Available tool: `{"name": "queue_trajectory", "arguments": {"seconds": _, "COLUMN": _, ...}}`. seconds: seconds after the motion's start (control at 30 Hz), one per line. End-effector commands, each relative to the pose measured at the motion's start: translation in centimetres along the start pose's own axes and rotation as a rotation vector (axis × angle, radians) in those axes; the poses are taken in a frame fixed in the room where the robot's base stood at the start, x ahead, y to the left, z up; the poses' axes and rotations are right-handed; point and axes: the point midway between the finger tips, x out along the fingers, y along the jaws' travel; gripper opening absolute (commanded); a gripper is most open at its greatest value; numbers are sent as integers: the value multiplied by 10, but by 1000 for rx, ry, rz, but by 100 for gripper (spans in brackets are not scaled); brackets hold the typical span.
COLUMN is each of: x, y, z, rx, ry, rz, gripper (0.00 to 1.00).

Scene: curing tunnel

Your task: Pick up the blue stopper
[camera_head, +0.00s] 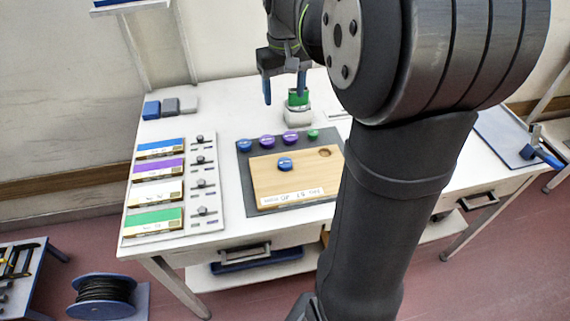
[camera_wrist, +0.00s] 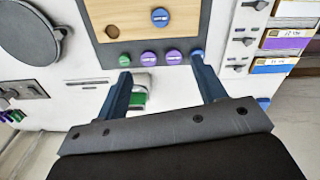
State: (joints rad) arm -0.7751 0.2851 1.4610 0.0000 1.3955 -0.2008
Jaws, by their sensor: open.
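Two blue stoppers show. One blue stopper (camera_head: 285,164) sits on the wooden board (camera_head: 268,189); it also shows in the wrist view (camera_wrist: 160,17), near the top. The other blue stopper (camera_head: 244,145) stands at the left end of a row on the dark mat (camera_head: 246,196); in the wrist view (camera_wrist: 197,55) it is close to the right fingertip, which partly covers it. My gripper (camera_head: 284,93) is open and empty, held above the table behind the row. Its two fingers also show in the wrist view (camera_wrist: 161,68).
Two purple stoppers (camera_head: 267,142) (camera_head: 291,137) and a green stopper (camera_head: 313,134) fill the row. A white block with a green top (camera_head: 298,112) stands near my gripper. The board has an empty round hole (camera_head: 324,153). A panel with coloured boxes (camera_head: 155,220) lies at left.

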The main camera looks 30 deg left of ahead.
Motion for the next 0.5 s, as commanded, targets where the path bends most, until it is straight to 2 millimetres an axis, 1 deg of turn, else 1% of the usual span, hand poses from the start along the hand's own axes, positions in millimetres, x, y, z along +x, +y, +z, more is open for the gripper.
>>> {"name": "queue_trajectory", "arguments": {"seconds": 0.03, "x": 8, "y": 0, "z": 1, "rx": 94, "ry": -3, "rz": -1, "gripper": 64}}
{"name": "queue_trajectory", "arguments": {"seconds": 0.1, "x": 17, "y": 0, "z": 1, "rx": 243, "ry": -3, "rz": 0, "gripper": 64}}
{"name": "queue_trajectory", "arguments": {"seconds": 0.2, "x": 29, "y": 0, "z": 1, "rx": 437, "ry": -2, "rz": 0, "gripper": 64}}
{"name": "queue_trajectory", "arguments": {"seconds": 0.3, "x": 39, "y": 0, "z": 2, "rx": 594, "ry": -2, "rz": 0, "gripper": 64}}
{"name": "queue_trajectory", "arguments": {"seconds": 0.4, "x": 45, "y": 0, "z": 2, "rx": 703, "ry": -1, "rz": 0, "gripper": 64}}
{"name": "queue_trajectory", "arguments": {"seconds": 0.5, "x": 49, "y": 0, "z": 2, "rx": 762, "ry": -1, "rz": 0, "gripper": 64}}
